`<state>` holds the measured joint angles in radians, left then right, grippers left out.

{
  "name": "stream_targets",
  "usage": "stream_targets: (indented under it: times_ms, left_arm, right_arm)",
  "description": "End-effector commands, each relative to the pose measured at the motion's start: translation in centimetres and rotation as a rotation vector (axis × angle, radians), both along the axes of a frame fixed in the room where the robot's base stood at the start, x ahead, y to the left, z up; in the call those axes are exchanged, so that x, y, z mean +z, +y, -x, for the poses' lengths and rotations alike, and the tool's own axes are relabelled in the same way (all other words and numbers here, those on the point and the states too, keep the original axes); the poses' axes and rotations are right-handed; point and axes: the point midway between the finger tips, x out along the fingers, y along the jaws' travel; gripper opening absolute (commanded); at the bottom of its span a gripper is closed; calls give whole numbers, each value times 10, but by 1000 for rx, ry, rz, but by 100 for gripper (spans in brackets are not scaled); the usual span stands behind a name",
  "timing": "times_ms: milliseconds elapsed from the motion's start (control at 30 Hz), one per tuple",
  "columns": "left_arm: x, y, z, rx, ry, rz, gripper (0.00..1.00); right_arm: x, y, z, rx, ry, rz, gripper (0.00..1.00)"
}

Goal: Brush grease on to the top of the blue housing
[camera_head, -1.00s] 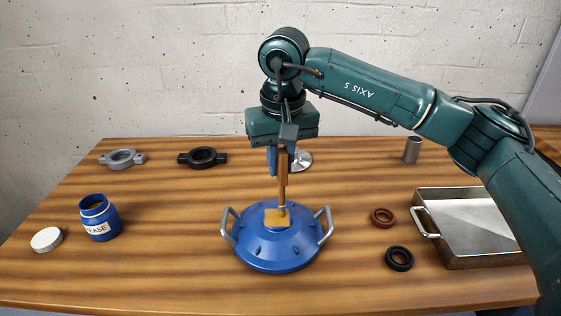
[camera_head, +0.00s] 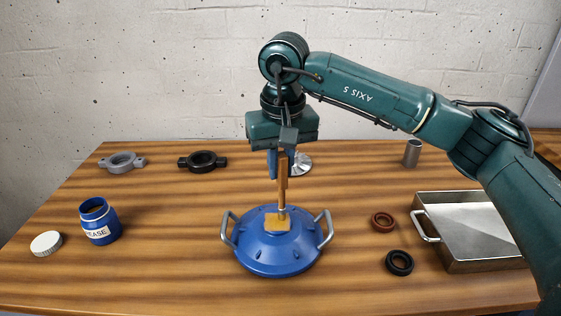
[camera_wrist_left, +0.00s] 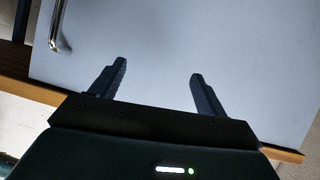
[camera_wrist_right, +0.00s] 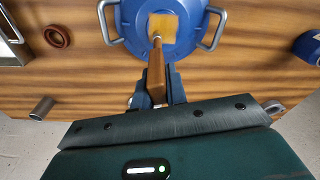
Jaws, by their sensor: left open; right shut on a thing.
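The blue housing (camera_head: 277,252), a dome with two grey side handles, stands at the front middle of the table. My right gripper (camera_head: 281,160) is above it, pointing down and shut on a wooden-handled brush (camera_head: 283,180). The brush is nearly upright, its lower end at the housing's top. A flat orange-tan square (camera_head: 278,222) lies there; I cannot tell how much is bristle and how much grease. It also shows in the right wrist view (camera_wrist_right: 176,30). The open blue grease jar (camera_head: 101,232) stands at the left. My left gripper (camera_wrist_left: 155,85) is open and empty, seen only in the left wrist view.
A white lid (camera_head: 46,243) lies left of the jar. A grey ring part (camera_head: 122,168) and a black one (camera_head: 190,166) lie at the back. Red (camera_head: 383,222) and black (camera_head: 399,262) rings lie beside a metal tray (camera_head: 480,262). A grey cylinder (camera_head: 412,153) stands behind.

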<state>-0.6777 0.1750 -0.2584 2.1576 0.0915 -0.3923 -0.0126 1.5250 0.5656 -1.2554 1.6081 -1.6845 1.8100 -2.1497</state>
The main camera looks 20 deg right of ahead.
Motion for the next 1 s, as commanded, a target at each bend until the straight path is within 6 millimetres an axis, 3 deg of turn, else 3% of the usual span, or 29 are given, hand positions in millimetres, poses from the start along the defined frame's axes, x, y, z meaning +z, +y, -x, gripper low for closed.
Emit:
stream_targets:
  times_ms: [1000]
  left_arm:
    - [-13, -2, 5, -5, 20, 0, 75]
  right_arm:
    - [0, 7, 24, 0, 1, 1, 0]
